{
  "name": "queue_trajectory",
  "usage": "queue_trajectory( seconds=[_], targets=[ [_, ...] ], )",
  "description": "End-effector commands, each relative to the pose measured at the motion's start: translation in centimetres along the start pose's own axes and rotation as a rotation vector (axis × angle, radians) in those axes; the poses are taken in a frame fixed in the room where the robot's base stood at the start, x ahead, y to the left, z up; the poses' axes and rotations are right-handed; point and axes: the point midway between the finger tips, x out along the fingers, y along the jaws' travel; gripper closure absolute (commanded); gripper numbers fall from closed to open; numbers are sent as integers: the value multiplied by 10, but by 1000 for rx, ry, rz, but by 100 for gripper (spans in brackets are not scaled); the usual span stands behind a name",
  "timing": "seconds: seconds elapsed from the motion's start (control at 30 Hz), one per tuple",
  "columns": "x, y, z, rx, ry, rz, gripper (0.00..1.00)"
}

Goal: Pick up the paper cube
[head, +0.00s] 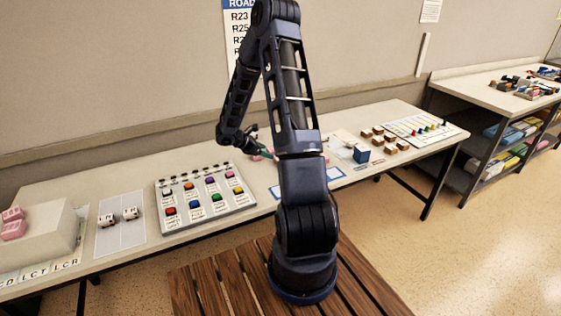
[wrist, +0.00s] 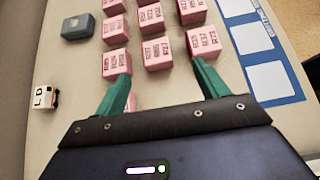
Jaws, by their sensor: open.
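Several pink cubes with printed text stand in rows on the table in the wrist view, one of them being a middle cube (wrist: 157,53). Other pink cubes are at the left (wrist: 116,63) and right (wrist: 203,41). I cannot tell which one the task calls the paper cube. My gripper (wrist: 162,80) is open, its two green fingers apart and nothing visibly held between them. The left fingertip appears close to the left pink cube, and the right fingertip lies just below the right one. In the head view my gripper (head: 252,141) is small and partly hidden by my arm.
A grey-blue block (wrist: 78,27) and a white lettered cube (wrist: 44,98) are at the left in the wrist view. A blue-bordered sheet (wrist: 277,101) lies at the right. In the head view a button panel (head: 205,200) and a dark blue cube (head: 361,155) flank my arm.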

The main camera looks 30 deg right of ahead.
Motion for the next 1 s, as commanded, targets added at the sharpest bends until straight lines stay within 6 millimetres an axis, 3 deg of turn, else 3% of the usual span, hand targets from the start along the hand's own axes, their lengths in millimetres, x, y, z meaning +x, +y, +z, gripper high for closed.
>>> queue_trajectory(
  seconds=[0.17, 0.5, 0.77, 1.0],
  targets=[
    [11, 3, -7, -23, -1, 6, 27],
    [55, 4, -7, -22, -1, 6, 27],
    [68, 5, -6, -21, -1, 6, 27],
    [94, 8, -4, -20, -1, 5, 27]
  ],
)
